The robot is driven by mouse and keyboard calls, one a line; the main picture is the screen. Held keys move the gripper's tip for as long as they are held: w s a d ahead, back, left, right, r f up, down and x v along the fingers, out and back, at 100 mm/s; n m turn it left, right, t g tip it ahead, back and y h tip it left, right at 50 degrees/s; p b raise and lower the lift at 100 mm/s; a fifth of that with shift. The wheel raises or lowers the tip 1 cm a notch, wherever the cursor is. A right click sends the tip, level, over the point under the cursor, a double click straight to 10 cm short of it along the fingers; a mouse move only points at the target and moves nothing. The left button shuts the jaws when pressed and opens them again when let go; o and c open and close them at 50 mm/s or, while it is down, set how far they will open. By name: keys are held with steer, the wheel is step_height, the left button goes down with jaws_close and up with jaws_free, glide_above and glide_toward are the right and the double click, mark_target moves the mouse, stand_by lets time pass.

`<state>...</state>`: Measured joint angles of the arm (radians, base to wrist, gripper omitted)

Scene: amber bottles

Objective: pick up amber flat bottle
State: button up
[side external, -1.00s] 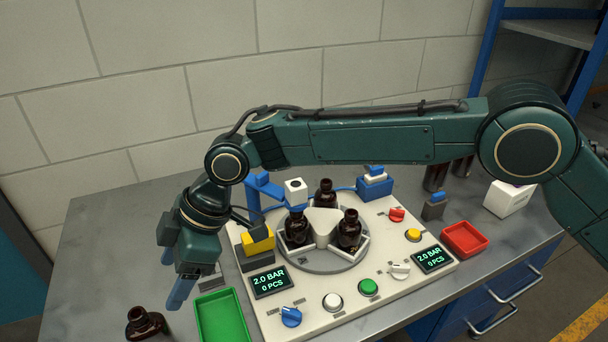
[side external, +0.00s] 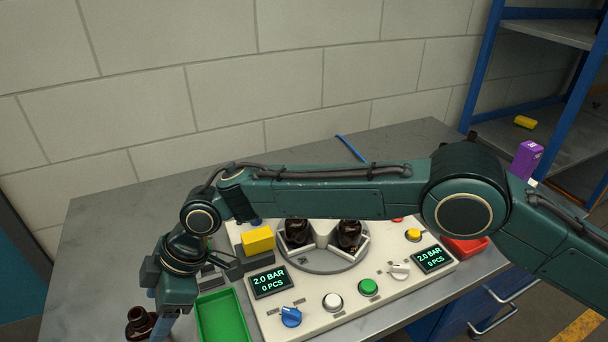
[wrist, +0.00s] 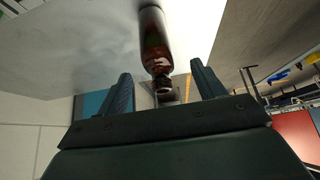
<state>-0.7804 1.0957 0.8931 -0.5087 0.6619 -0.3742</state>
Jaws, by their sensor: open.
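A dark amber bottle (side external: 138,322) stands at the front left of the grey table, its neck up and its lower part cut off by the picture edge. In the wrist view the bottle (wrist: 158,42) shows with its neck towards my gripper, in line with the gap between the fingers. My gripper (side external: 157,316) is low over the front left of the table, right beside the bottle, and partly covers it. In the wrist view my gripper (wrist: 161,78) is open, with nothing held between its fingers.
A green tray (side external: 223,318) lies just right of my gripper. A white control panel (side external: 315,316) carries a round fixture with dark bottles (side external: 348,236), a yellow block (side external: 258,240), knobs and displays. A red tray (side external: 466,250) lies at the right, partly behind my arm.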

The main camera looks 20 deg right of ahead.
mark_target(151, 320)
steer(key=shift+f, duration=0.1)
steer(key=shift+x, duration=2.5)
steer(key=shift+w, duration=0.15)
steer(key=c, duration=1.2)
